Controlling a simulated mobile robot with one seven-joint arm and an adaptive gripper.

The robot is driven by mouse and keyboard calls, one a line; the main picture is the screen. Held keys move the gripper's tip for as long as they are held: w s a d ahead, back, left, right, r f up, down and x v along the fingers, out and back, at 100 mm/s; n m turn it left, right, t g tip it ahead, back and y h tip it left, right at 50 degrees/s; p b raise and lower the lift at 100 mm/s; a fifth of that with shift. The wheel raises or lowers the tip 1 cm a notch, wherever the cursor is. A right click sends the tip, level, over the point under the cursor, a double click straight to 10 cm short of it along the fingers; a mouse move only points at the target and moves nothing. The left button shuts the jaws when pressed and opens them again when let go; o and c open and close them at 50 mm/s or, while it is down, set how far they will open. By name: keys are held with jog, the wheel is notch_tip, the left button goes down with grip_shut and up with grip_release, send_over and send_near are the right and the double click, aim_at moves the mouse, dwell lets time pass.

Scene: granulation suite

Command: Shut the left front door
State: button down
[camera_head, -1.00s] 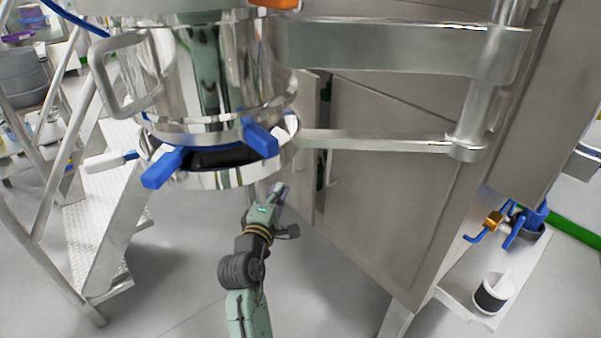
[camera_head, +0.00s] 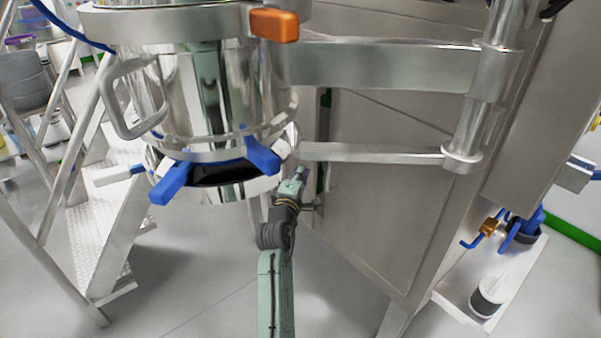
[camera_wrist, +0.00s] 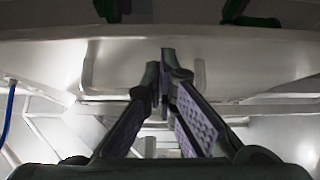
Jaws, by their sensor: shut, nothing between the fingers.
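The left front door (camera_head: 309,125) is a narrow strip of grey steel in the head view, mostly hidden behind the shiny steel vessel and my arm. A dark gap with a green edge shows between it and the larger right panel (camera_head: 385,190), so it seems to stand ajar. My gripper (camera_head: 302,174) is shut and empty, just below the lower bracket arm and close to the door's edge. In the wrist view my gripper's fingertips (camera_wrist: 165,62) meet in front of a pale metal panel with a raised outline (camera_wrist: 120,65). I cannot tell whether they touch it.
The steel vessel (camera_head: 215,90) with blue clamp handles hangs over my arm from bracket arms (camera_head: 380,65) on a vertical post (camera_head: 475,125). Metal steps (camera_head: 95,240) stand at the left. A shelf (camera_head: 455,290) with blue fittings juts out at the right. Floor is clear around my arm.

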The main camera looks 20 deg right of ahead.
aim_at(315, 168)
jog(key=d+p, duration=0.1)
jog(key=d, duration=0.1)
jog(key=d+p, duration=0.2)
jog(key=shift+w+d+r, duration=0.15)
jog(key=shift+d+r, duration=0.05)
jog(key=shift+d, duration=0.15)
jog(key=shift+d+f, duration=0.1)
jog(key=shift+d, duration=0.2)
jog(key=shift+d, duration=0.1)
